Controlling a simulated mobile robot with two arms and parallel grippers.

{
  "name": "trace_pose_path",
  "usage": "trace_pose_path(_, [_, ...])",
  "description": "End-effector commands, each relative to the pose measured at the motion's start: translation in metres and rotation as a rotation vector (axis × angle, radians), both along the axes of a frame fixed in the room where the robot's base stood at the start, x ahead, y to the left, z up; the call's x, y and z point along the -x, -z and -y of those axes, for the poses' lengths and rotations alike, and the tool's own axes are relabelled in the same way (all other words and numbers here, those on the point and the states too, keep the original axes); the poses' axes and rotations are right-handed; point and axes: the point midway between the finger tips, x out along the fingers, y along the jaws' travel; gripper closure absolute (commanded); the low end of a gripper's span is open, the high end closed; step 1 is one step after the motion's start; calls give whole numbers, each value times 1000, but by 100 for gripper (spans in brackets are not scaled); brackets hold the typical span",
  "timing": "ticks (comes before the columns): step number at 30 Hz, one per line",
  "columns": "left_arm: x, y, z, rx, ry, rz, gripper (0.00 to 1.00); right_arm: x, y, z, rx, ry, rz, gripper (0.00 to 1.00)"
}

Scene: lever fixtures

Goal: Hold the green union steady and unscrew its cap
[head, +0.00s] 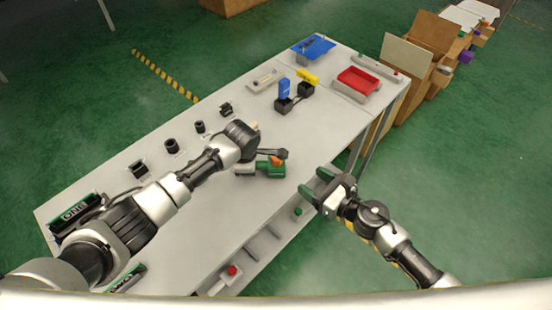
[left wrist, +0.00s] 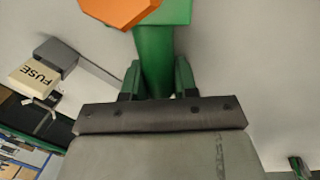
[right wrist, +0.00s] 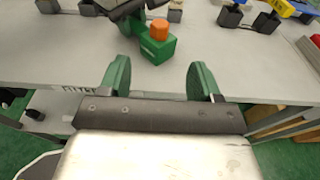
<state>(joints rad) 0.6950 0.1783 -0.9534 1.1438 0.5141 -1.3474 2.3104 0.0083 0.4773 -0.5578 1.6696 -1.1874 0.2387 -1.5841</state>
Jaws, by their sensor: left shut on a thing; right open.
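The green union (head: 271,170) lies on the grey table, with its orange cap (head: 276,160) on the upper side. In the left wrist view the union's green body (left wrist: 154,55) runs down between my left gripper's fingers (left wrist: 157,82), which are shut on it. The orange cap (left wrist: 120,10) shows at the top edge of that view. In the right wrist view the green body (right wrist: 158,47) and orange cap (right wrist: 159,29) stand beyond my right gripper. My right gripper (head: 322,186) is open and empty, off the table's front edge, to the right of the union and apart from it.
A fuse block (left wrist: 35,78) lies near my left gripper. A red tray (head: 358,82), a blue panel (head: 313,47) and a black holder with a blue lever (head: 284,90) stand toward the far end. Several black fixtures (head: 171,146) line the back edge. Cardboard boxes (head: 405,58) stand beyond the table.

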Motion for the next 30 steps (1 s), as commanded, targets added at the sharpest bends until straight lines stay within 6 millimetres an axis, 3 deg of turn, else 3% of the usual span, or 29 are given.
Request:
trace_pose_path(21, [0,0,0,0,0,-1,100,-68,14,-68,-3,3,-2,36])
trace_pose_path(30, [0,0,0,0,0,-1,100,-81,17,-81,-3,3,-3,36])
